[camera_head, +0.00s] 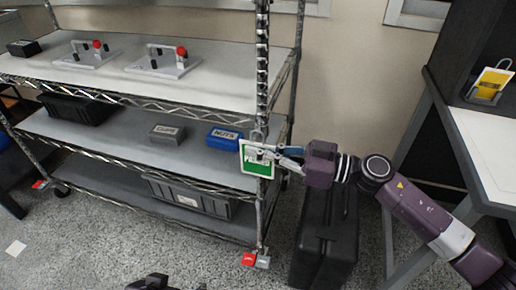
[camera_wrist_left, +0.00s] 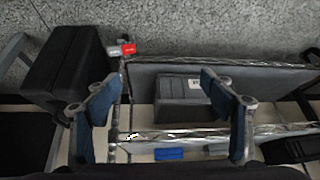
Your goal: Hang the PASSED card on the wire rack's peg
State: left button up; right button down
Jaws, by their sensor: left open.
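The PASSED card (camera_head: 257,170), green with a white upper part, is upright beside the front right post of the wire rack (camera_head: 262,60). My right gripper (camera_head: 268,152) reaches in from the right, its fingers closed at the card's upper part. A small wire loop shows just above the card; I cannot tell whether it is on the peg. The peg itself is not clear. My left gripper (camera_wrist_left: 158,105) is open and empty in the left wrist view, facing the rack's lower shelves. In the head view only a dark part of it shows at the bottom edge.
A blue NUTS bin (camera_head: 225,139) and grey CLIPS bin (camera_head: 168,133) stand on the middle shelf. A black case (camera_head: 325,235) stands on the floor beside the rack, below my right arm. A table (camera_head: 485,150) with a yellow card (camera_head: 491,83) in a stand is at right.

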pick_arm(q)
jog(key=shift+s+a+f, duration=0.1)
jog(key=shift+s+f, duration=0.05)
jog(key=shift+s, duration=0.2)
pick_arm(e)
jog(key=shift+f, duration=0.5)
pick_arm(q)
jog(key=shift+s+a+f+g, duration=0.1)
jog(key=shift+s+g, duration=0.15)
jog(key=shift+g, duration=0.05)
pick_arm(e)
jog(key=shift+s, duration=0.1)
pick_arm(q)
jog(key=shift+s+a+f, duration=0.1)
jog(key=shift+s, duration=0.2)
pick_arm(e)
jog(key=c, duration=2.2)
grip_release()
jog(key=shift+c, duration=0.2)
pick_arm(q)
jog(key=shift+w, duration=0.1)
pick_arm(e)
jog(key=shift+o, duration=0.8)
jog(key=shift+w+r, duration=0.2)
jog(key=shift+r, duration=0.05)
jog(key=shift+r, duration=0.1)
jog(key=shift+o, duration=0.3)
